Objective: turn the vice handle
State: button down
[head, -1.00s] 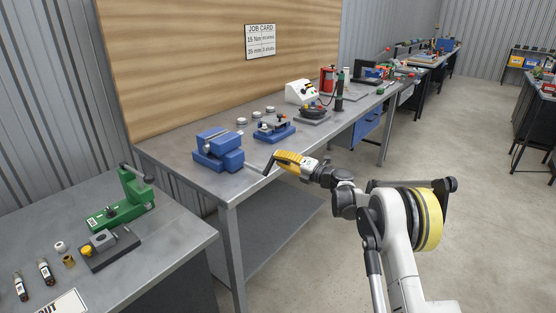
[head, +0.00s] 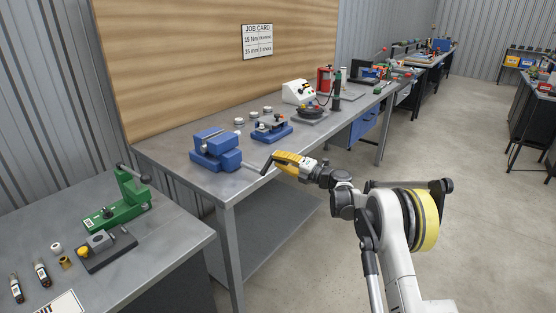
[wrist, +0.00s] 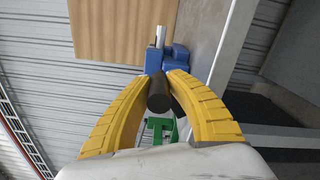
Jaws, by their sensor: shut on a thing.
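The blue vice (head: 214,152) stands on the grey bench near its front left corner, with its screw rod pointing right past the bench edge. The wrist view also shows the blue vice (wrist: 170,58), beyond my fingers. My gripper (head: 277,161), with yellow fingers, is shut on the dark vice handle (head: 266,168) at the end of the rod. In the wrist view the round dark end of the handle (wrist: 159,103) sits between the two yellow fingers of my gripper (wrist: 162,90). The part of the handle inside the fingers is hidden in the head view.
A blue fixture (head: 271,130) and several small round pieces stand right of the vice. A green press (head: 121,205) stands on the nearer bench (head: 165,240) at left. The wooden board (head: 200,60) rises behind the vice.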

jog(key=shift+w+d+f, duration=0.1)
jog(key=shift+d+f, duration=0.25)
jog(key=c, duration=1.2)
grip_release()
jog(key=shift+c, duration=0.2)
jog(key=shift+w+f, duration=0.1)
jog(key=shift+w, duration=0.05)
jog(key=shift+b+v, duration=0.55)
jog(key=shift+v, duration=5.55)
